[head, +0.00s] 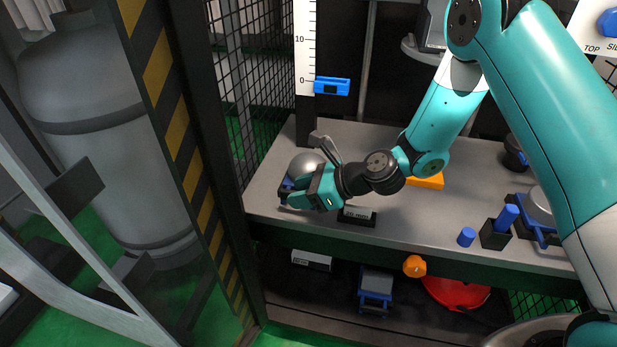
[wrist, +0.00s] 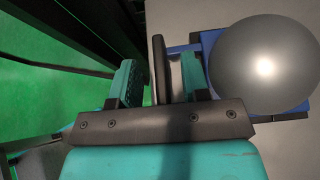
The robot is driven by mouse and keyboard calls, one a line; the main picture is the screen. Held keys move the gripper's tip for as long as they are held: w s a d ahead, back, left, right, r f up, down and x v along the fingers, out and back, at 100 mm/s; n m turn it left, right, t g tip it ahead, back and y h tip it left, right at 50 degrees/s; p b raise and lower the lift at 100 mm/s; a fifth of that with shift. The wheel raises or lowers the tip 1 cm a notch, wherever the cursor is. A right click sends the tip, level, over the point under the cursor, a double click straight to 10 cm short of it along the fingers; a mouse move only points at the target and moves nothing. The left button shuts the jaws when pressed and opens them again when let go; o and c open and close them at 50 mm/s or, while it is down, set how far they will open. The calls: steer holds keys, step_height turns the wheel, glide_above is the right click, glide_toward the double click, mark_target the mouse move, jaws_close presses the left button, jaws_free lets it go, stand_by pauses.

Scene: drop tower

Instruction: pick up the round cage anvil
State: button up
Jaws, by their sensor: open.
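The round cage anvil appears to be the grey metal dome (head: 305,164) on a blue base at the left end of the bench. In the wrist view the dome (wrist: 265,65) fills the right side, with blue base edges around it. My gripper (head: 288,191) is at its near side, low over the bench, and hides part of the base. In the wrist view my gripper (wrist: 160,78) is open. A dark upright plate (wrist: 159,68) stands between its teal fingers; the dome is outside the right finger. I cannot tell whether either finger touches the plate.
A black labelled block (head: 358,216) sits just right of my gripper. A blue-framed piece with a grey round top (head: 541,206) and a blue peg (head: 467,237) are farther right. A striped post (head: 180,150) and mesh border the left. A lower shelf holds an orange item (head: 414,266).

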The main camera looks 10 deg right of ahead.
steer(key=shift+w+a+f, duration=0.2)
steer(key=shift+a+f, duration=0.05)
steer(key=shift+a, duration=0.15)
jaws_close()
stand_by(1.1)
steer(key=shift+r, duration=0.15)
